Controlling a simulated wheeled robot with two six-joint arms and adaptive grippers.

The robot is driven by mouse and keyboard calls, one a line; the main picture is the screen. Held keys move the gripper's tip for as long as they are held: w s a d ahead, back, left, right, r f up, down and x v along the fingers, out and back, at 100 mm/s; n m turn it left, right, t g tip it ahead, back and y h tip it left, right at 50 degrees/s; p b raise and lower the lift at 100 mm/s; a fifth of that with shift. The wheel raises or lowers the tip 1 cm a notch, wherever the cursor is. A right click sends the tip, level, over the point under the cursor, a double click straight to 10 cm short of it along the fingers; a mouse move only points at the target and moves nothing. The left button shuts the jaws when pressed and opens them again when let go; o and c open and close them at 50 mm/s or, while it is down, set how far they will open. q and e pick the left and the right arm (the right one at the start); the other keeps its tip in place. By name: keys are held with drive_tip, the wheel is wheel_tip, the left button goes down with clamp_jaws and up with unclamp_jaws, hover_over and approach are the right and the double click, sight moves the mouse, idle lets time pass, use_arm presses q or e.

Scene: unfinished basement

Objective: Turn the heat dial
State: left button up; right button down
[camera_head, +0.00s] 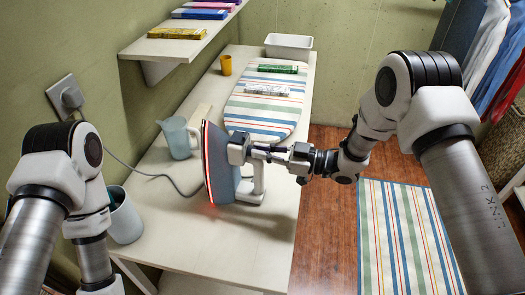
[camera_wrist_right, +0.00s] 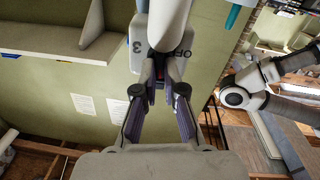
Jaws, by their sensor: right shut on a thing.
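A grey and white iron (camera_head: 218,170) stands upright on the white table, its soleplate facing left with a red glow along its edge. My right gripper (camera_head: 250,152) reaches it from the right, at the iron's upper body. In the right wrist view, my right gripper (camera_wrist_right: 158,85) has its two dark fingers closed on a part of the iron, apparently the heat dial. The dial is mostly hidden between the fingertips. The markings "3" and "OFF" show on the iron's body (camera_wrist_right: 183,40) beside it. My left arm is at the left edge; its gripper is out of view.
A blue-grey jug (camera_head: 178,138) stands left of the iron, with the cord (camera_head: 150,175) running to a wall socket (camera_head: 65,96). A striped ironing board (camera_head: 268,105) lies behind on the table. A container (camera_head: 124,218) is at the near left. A striped rug covers the floor at right.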

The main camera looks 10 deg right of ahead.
drive_tip(key=shift+w+r+m, duration=0.1)
drive_tip(key=shift+m, duration=0.8)
drive_tip(key=c, duration=1.3)
unclamp_jaws()
drive_tip(key=shift+o, duration=0.2)
drive_tip(key=v, duration=1.2)
